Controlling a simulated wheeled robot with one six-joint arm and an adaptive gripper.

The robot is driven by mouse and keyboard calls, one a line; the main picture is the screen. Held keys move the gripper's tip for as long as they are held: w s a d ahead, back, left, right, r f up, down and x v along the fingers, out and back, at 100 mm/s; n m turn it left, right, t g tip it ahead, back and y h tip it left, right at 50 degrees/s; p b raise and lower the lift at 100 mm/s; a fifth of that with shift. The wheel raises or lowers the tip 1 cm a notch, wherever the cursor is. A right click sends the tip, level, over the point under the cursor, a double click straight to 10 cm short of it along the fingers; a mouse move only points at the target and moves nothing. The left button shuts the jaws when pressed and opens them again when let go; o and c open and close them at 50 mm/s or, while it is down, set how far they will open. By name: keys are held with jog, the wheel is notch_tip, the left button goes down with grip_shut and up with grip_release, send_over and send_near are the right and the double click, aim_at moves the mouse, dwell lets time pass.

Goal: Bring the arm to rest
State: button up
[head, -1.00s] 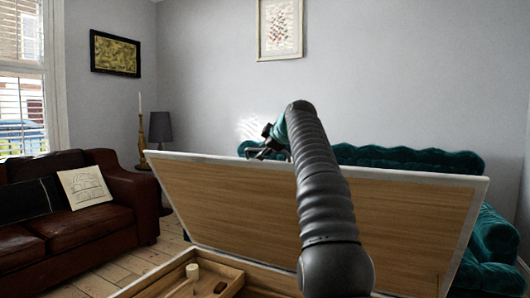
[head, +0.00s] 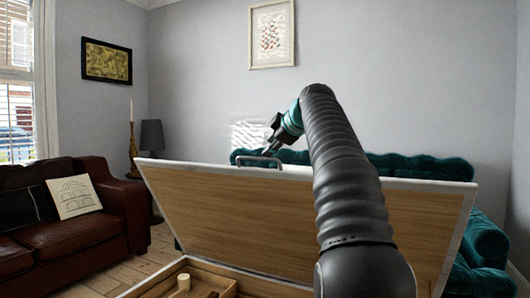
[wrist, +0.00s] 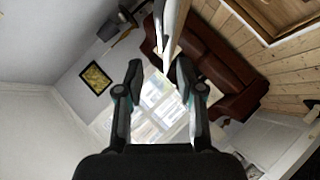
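My gripper (head: 271,140) is above the top edge of a raised wooden lid (head: 220,210) with a white rim. A grey handle (head: 258,161) stands at the lid's top edge, just below the gripper. In the wrist view the two fingers of my gripper (wrist: 158,68) are apart, with no object held between them. The lid shows there edge-on as a pale bar (wrist: 174,25) just beyond the fingertips. Whether a finger touches the lid or handle I cannot tell. My dark ribbed arm crosses in front of the lid's right half.
The open box (head: 165,285) below the lid holds a wooden tray with a pale cylindrical piece (head: 183,281). A brown leather sofa (head: 75,232) stands at left, a green sofa (head: 420,167) behind the lid. A lamp (head: 152,137) stands in the corner.

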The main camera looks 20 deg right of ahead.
jog(key=shift+s+r, duration=0.3)
jog(key=shift+s, duration=0.25)
jog(key=s+a+f+m+g, duration=0.4)
jog(key=s+a+f+m, duration=0.3)
jog(key=s+a+f, duration=0.75)
jog(key=s+a+f+m+g, duration=0.1)
jog(key=s+f+m, duration=0.1)
jog(key=s+f, duration=1)
jog(key=s+a+f+m+g+h, duration=0.1)
jog(key=s+a+f+m, duration=0.1)
jog(key=s+f, duration=1.1)
jog(key=shift+a+m+g, duration=0.15)
jog(key=shift+m+g, duration=0.25)
jog(key=shift+m, duration=0.4)
